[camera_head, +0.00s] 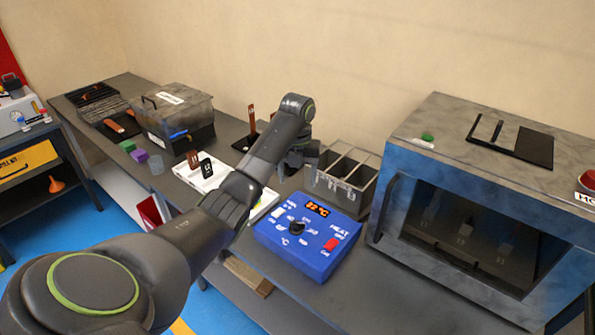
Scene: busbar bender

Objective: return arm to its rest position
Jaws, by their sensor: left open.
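My left arm (205,235) comes in from the lower left and stretches over the workbench. It bends down at a wrist joint with a green ring. My left gripper (292,167) hangs below that wrist, beside the grey metal bin. It is small and partly hidden by my own arm links. No object shows between its fingers, which are open. My right gripper is not in view.
A blue control box (308,240) with a lit display stands in front of the grey divided bin (343,182). A large oven-like machine (480,205) is at the right. A lidded clear box (178,112) and a white tray (195,176) with upright dark pieces stand left of my arm.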

